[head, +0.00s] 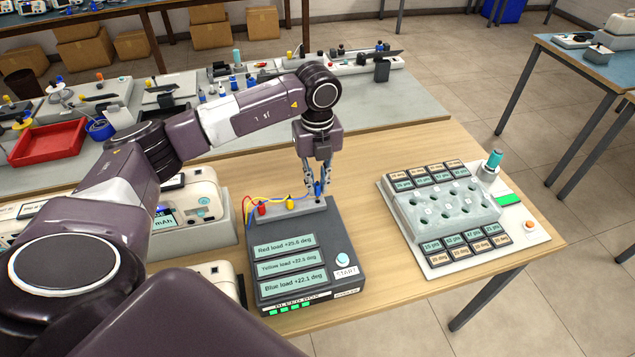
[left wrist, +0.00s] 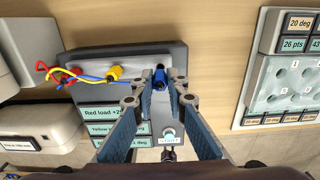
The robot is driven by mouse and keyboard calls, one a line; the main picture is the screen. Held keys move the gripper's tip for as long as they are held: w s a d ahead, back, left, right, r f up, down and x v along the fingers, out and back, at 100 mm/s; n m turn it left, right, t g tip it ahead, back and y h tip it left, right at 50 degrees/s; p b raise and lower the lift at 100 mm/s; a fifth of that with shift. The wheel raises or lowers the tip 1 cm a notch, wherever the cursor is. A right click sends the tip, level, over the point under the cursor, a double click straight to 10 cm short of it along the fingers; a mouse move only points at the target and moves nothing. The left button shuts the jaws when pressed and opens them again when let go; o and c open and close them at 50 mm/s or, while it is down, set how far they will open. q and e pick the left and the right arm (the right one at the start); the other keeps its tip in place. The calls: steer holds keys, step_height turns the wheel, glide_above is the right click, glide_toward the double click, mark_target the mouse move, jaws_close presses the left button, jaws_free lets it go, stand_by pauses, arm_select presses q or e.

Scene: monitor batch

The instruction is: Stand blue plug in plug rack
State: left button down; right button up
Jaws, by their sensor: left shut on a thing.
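The blue plug (head: 318,188) is between the fingertips of my left gripper (head: 317,184), which is shut on it at the right end of the grey plug rack (head: 275,216). The plug also shows in the left wrist view (left wrist: 160,78), roughly upright, with a blue wire running left from it. I cannot tell whether its lower end is in the rack or just above it. A red plug (head: 262,209) and a yellow plug (head: 291,204) stand in the rack to the left. My right gripper is not in view.
The dark load box (head: 305,240) with three displays and a START button (head: 342,260) adjoins the rack. Pale instruments (head: 195,250) stand to its left. A white station (head: 445,262) with a holed block stands to the right, with bare wood between.

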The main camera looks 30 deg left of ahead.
arm_select(q)
steer(key=shift+f+b, duration=1.05)
steer(key=shift+f, duration=0.45)
stand_by(0.8)
steer(key=c, duration=1.8)
jaws_free()
steer(key=shift+c, duration=0.2)
